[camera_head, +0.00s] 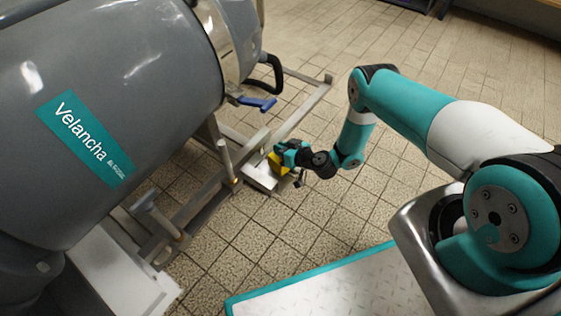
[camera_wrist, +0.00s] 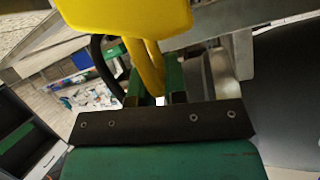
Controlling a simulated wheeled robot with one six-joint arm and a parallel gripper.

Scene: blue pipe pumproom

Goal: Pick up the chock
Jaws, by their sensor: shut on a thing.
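The yellow chock (camera_head: 276,164) is at my gripper (camera_head: 285,155), over the metal frame beside the grey tank. In the wrist view the chock (camera_wrist: 125,15) fills the top middle. Its narrow curved yellow handle (camera_wrist: 150,65) runs down between the two green and black fingers of my gripper (camera_wrist: 153,88). My gripper is shut on this handle. In the head view the gripper hides part of the chock. I cannot tell whether the chock touches the frame or is lifted clear of it.
A large grey tank (camera_head: 130,65) with a teal label stands at the left. Its metal frame (camera_head: 300,107) runs along the floor beside my gripper. A blue-handled lever (camera_head: 258,103) sticks out just above.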

